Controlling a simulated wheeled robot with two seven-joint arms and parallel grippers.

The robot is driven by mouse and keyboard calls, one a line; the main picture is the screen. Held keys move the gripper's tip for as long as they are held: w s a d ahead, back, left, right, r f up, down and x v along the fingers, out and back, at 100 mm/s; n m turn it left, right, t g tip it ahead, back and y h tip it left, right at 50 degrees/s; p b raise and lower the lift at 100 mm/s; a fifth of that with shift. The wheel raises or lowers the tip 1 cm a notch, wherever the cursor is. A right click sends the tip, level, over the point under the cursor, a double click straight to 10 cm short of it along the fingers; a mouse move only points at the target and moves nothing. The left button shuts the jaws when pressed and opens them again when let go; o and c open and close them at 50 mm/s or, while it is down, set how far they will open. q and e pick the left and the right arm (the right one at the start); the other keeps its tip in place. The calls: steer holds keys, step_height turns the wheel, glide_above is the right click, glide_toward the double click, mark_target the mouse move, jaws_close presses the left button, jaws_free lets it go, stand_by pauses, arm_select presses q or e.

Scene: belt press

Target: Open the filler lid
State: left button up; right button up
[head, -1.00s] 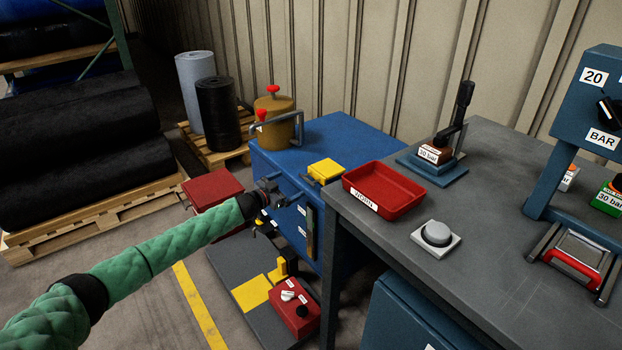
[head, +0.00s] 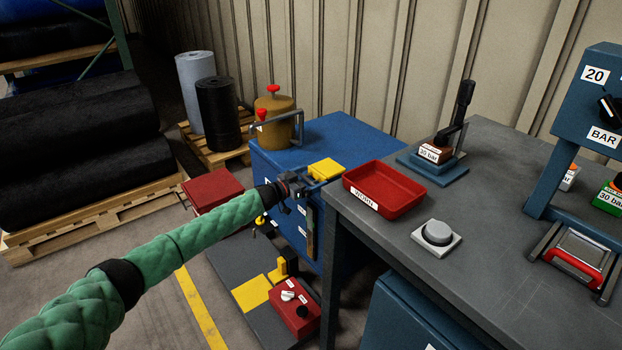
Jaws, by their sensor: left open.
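A small yellow lid (head: 326,168), which looks like the filler lid, lies flat on the front top edge of the blue cabinet (head: 350,132). My left arm, in a green quilted sleeve, reaches in from the lower left. My left gripper (head: 308,182) is open at the near left side of the yellow lid, close to its edge. I cannot tell whether the fingers touch it. The gripper hides part of the cabinet's front top edge. My right gripper is not in view.
The grey workbench (head: 500,240) stands close on the right, with a red tray (head: 385,189) near its left corner. A brown tank (head: 274,117) with a grey rail stands behind the lid. A red box (head: 295,306) sits low in front of the cabinet.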

arm_select(q)
steer(key=shift+w+d, duration=0.2)
steer(key=shift+c, duration=0.4)
